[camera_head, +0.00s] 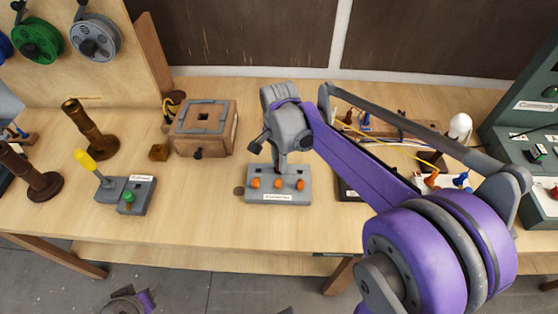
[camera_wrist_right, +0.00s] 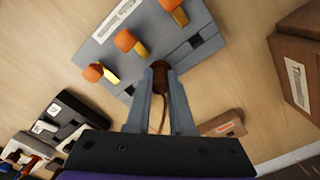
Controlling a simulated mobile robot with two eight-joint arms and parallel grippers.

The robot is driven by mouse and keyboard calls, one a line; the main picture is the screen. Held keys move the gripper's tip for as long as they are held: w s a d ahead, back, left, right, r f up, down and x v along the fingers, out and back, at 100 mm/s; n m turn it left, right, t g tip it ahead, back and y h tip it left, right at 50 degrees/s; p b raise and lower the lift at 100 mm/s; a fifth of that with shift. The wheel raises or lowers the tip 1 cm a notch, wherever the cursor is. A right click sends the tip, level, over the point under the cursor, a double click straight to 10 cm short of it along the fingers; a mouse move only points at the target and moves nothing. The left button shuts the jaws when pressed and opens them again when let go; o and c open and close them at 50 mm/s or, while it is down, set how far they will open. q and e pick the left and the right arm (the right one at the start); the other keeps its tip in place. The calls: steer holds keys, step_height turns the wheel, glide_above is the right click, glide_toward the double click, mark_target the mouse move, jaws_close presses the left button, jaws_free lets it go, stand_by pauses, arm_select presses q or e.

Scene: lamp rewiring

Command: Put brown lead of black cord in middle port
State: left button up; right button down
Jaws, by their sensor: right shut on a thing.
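The grey terminal block (camera_head: 252,198) has a row of three orange levers, with the middle lever (camera_head: 278,184) between two others. It also shows in the wrist view (camera_wrist_right: 108,50), where dark slots line the edge nearest my gripper. My right gripper (camera_head: 283,168) points down at the block's far edge, around its middle. In the wrist view its fingers (camera_wrist_right: 160,82) are shut on a brown lead (camera_wrist_right: 160,72), with a thin brown wire trailing back between them. The lead's tip is close to the block; I cannot tell whether it is inside a port. The black cord is not clearly visible. A grey and purple part of my left arm (camera_head: 128,303) shows at the bottom edge; its fingers cannot be made out.
A brown wooden box (camera_head: 205,128) stands left of the block. A grey switch unit (camera_head: 127,194) with yellow and green knobs is farther left. Bare tabletop lies in front of the block.

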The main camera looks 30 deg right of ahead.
steer(key=shift+f, duration=0.45)
steer(key=c, duration=0.7)
jaws_free()
steer(key=shift+r, duration=0.1)
step_height(320, 180, up, 11)
steer(key=shift+f, duration=0.15)
steer(key=s+a+f+n+t, duration=0.1)
steer(key=s+n, duration=0.1)
steer(key=s+a+f+n+t, duration=0.1)
steer(key=s+f+n, duration=0.1)
steer(key=s+n, duration=0.1)
steer(key=s+a+f+n, duration=0.2)
steer(key=s, duration=0.1)
steer(key=shift+a+n+t, duration=0.1)
steer(key=shift+n+t, duration=0.3)
steer(key=s+f+n, duration=0.2)
steer(key=s+a+f+n+t, duration=0.1)
steer(key=s+f+n, duration=0.1)
steer(key=s+a+f+n+t, duration=0.1)
steer(key=s+f+n, duration=0.1)
steer(key=shift+s+a+f+n, duration=0.15)
steer(key=shift+s+f+n, duration=0.05)
steer(key=shift+s+n, duration=0.2)
steer(key=shift+s+a+f+n+t, duration=0.15)
steer(key=shift+s+f+n+t, duration=0.15)
steer(key=shift+f+n, duration=0.1)
